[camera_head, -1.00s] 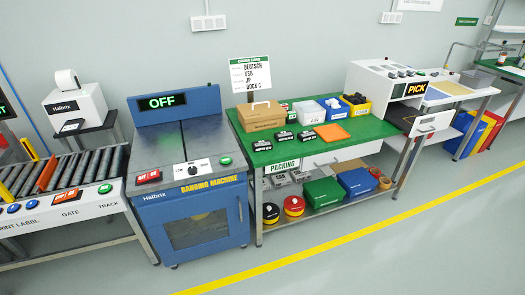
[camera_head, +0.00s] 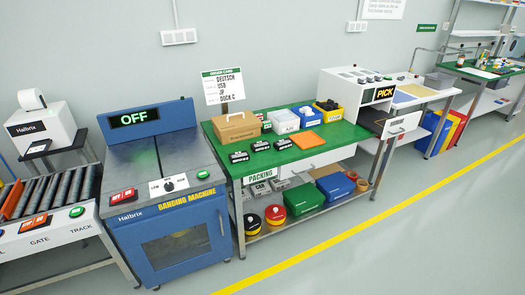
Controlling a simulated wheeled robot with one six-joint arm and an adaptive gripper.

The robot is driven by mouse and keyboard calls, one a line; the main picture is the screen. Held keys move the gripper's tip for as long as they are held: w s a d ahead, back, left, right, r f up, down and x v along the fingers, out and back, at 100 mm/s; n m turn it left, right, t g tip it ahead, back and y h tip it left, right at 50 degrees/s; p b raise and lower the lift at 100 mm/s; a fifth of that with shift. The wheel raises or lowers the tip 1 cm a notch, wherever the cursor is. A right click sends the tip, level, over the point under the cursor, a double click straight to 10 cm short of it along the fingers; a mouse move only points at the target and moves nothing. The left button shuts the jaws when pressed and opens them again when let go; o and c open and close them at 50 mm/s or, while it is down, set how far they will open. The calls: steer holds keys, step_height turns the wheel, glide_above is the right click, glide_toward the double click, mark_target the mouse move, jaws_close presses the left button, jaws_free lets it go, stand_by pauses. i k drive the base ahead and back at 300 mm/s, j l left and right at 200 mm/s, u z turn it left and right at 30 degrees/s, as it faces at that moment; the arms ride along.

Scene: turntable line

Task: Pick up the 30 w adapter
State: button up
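I cannot make out a 30 W adapter for certain. Several small black boxes with white lettering, one of them here (camera_head: 261,146), lie on the green packing table (camera_head: 328,139); their print is too small to read. Small items also lie on a far green bench (camera_head: 478,70) at the upper right, too small to tell apart. My gripper is not in view.
A blue banding machine (camera_head: 178,239) reading OFF stands left of the packing table. A cardboard box (camera_head: 237,127) and an orange sheet (camera_head: 307,141) lie on the table. A white machine marked PICK (camera_head: 345,91) stands to its right. The floor (camera_head: 420,230) in front is clear.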

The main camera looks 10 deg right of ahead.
mark_target(281, 145)
steer(key=i+l+z, duration=0.15)
steer(key=i+l, duration=0.5)
steer(key=i+l+z, duration=0.15)
steer(key=i+l, duration=0.5)
steer(key=i+l+z, duration=0.15)
steer(key=i+l, duration=0.35)
steer(key=i, duration=0.25)
